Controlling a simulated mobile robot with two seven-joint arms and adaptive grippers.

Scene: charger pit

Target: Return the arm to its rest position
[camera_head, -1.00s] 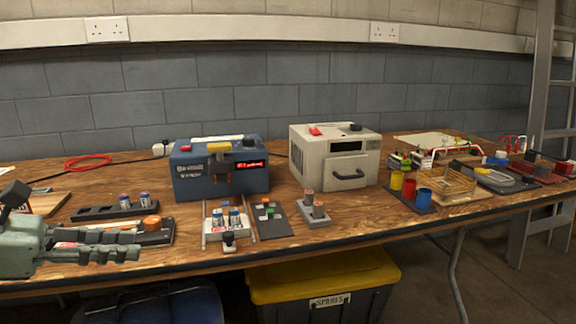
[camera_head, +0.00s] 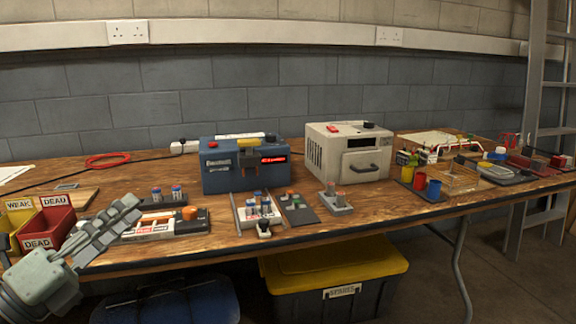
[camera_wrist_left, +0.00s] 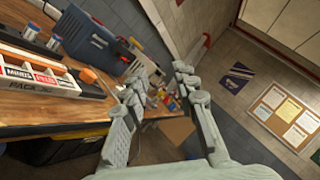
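My left gripper (camera_head: 124,212) is grey and comes in from the lower left in the head view, its fingers pointing up and right. It is in front of the table's front left part, beside the red bin marked DEAD (camera_head: 60,224). In the left wrist view the two fingers (camera_wrist_left: 162,76) stand apart with nothing between them, so it is open and empty. No right gripper or right arm shows in the head view.
A blue charger box (camera_head: 222,178) and a white box (camera_head: 332,160) stand behind. A yellow-lidded crate (camera_head: 335,262) is under the wooden table (camera_head: 110,180).

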